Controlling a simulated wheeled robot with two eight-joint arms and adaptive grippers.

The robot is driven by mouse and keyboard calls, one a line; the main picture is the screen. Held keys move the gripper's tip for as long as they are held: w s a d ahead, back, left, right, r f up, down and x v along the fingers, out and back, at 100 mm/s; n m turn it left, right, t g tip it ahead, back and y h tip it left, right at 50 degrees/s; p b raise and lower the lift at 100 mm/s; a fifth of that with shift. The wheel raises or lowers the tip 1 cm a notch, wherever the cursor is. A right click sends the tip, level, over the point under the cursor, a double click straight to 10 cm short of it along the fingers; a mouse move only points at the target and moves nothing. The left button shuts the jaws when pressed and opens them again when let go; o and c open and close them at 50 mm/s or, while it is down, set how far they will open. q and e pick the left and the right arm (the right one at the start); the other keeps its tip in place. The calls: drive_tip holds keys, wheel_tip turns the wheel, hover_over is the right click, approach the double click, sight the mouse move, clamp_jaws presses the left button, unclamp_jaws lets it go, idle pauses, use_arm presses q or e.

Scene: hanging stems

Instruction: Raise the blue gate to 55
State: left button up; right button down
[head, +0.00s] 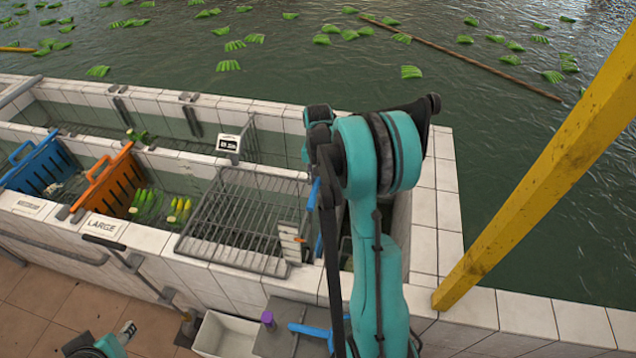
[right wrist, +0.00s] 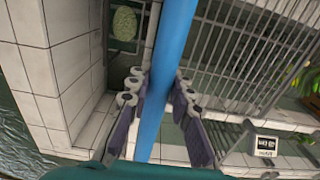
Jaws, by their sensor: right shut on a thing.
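The blue gate (head: 314,196) shows in the head view as a thin upright blue edge beside the wire rack, mostly hidden behind my right arm. In the right wrist view its blue bar (right wrist: 175,45) runs between the fingers of my right gripper (right wrist: 155,100), which is shut on it. My right gripper is hidden behind my own arm in the head view. A white gauge plate (head: 290,243) with an orange mark stands by the gate; its figures are too small to read.
A wire rack (head: 240,220) lies left of the gate. An orange slotted panel (head: 108,182) and another blue slotted panel (head: 38,166) stand in the trough. A yellow post (head: 545,160) slants at the right. A small display (head: 228,143) stands behind the rack.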

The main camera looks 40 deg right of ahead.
drive_tip(key=shift+r, duration=0.6)
idle(0.6)
unclamp_jaws()
drive_tip(key=shift+p, duration=0.3)
wheel_tip(320, 180, up, 11)
drive_tip(key=p, duration=0.6)
idle(0.3)
idle(0.5)
